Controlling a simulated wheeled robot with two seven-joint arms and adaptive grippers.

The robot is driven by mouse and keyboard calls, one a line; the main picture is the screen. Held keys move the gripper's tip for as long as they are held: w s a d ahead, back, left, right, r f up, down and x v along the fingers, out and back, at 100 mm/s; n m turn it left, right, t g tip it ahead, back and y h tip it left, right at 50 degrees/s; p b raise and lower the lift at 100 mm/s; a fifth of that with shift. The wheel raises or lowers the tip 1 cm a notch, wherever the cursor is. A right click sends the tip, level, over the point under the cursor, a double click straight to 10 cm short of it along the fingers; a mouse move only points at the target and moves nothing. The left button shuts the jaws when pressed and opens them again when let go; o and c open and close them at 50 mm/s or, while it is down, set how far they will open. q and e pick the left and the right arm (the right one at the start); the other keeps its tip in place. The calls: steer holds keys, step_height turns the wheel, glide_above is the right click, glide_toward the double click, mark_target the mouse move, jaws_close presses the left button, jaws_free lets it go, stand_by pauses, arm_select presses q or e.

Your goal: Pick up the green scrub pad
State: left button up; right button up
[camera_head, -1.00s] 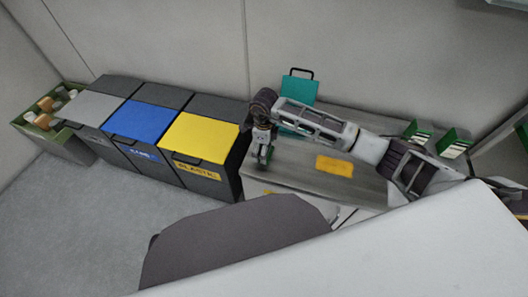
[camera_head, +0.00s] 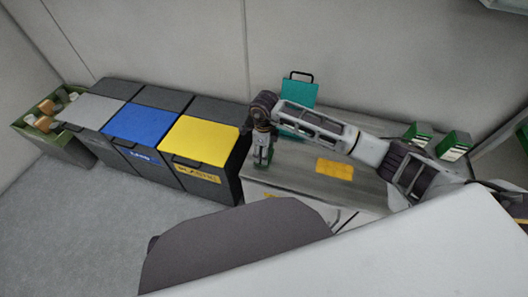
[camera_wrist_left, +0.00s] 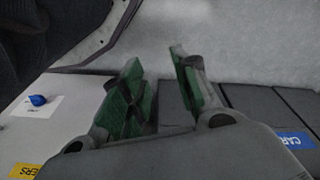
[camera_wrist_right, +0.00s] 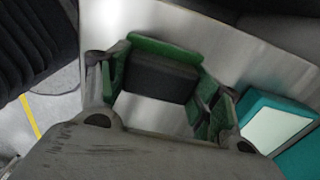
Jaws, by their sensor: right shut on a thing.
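The green scrub pad (camera_wrist_right: 160,75) shows in the right wrist view as a dark grey block with a green face. It sits between the two fingers of my right gripper (camera_wrist_right: 165,95), which is shut on it. In the head view my right gripper (camera_head: 262,155) points down at the left end of the grey counter. Only a little green shows there, and I cannot tell whether the pad touches the counter. My left gripper (camera_wrist_left: 162,85) shows in the left wrist view with its green-lined fingers apart and nothing between them.
A yellow flat piece (camera_head: 334,168) lies on the counter (camera_head: 300,170). A teal board (camera_head: 299,92) stands against the wall. Green boxes (camera_head: 455,143) stand at the right. Bins with yellow (camera_head: 200,137) and blue (camera_head: 140,122) lids adjoin the counter's left end.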

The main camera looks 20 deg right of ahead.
steer(key=shift+r, duration=0.45)
arm_select(q)
steer(key=shift+s+a+f+p, duration=0.15)
steer(key=shift+f+p, duration=0.1)
steer(key=shift+f, duration=0.6)
steer(key=shift+w+a+f+p, duration=0.15)
steer(key=shift+f+p, duration=0.1)
steer(key=shift+f, duration=0.55)
steer(key=shift+s+a+f+p, duration=0.15)
steer(key=shift+f+p, duration=0.1)
steer(key=shift+f, duration=0.6)
arm_select(e)
steer(key=shift+r, duration=4.4)
